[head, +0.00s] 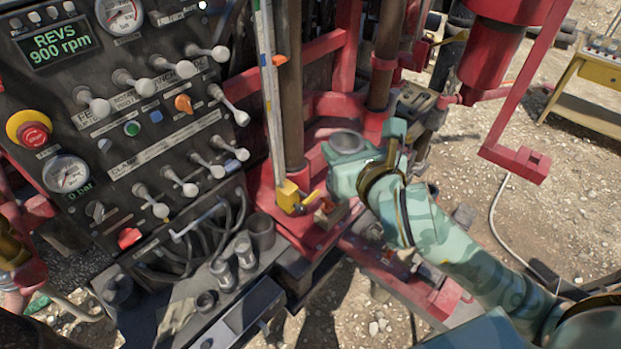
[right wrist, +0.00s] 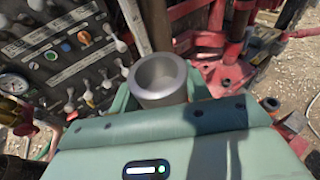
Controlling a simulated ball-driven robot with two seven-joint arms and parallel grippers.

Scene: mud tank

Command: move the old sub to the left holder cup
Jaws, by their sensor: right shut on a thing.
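The old sub (head: 347,142) is a short grey metal cylinder with an open round top. My right gripper (head: 350,165) is shut on it and holds it roughly upright beside the red rig frame. In the right wrist view the sub (right wrist: 160,78) stands between the green jaws, its hollow mouth facing up. On the ledge below the control panel, a dark round cup (head: 120,291) stands at the left and another dark cup (head: 261,230) at the right. I cannot tell for sure which one is the left holder cup. My left gripper is not in view.
The control panel (head: 125,135) with many levers stands at the left. Several small metal fittings (head: 222,273) stand on the ledge between the cups. A brown vertical pipe (head: 288,85) and a yellow-footed rail (head: 287,196) rise between the sub and the panel. A yellow table (head: 590,95) is far right.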

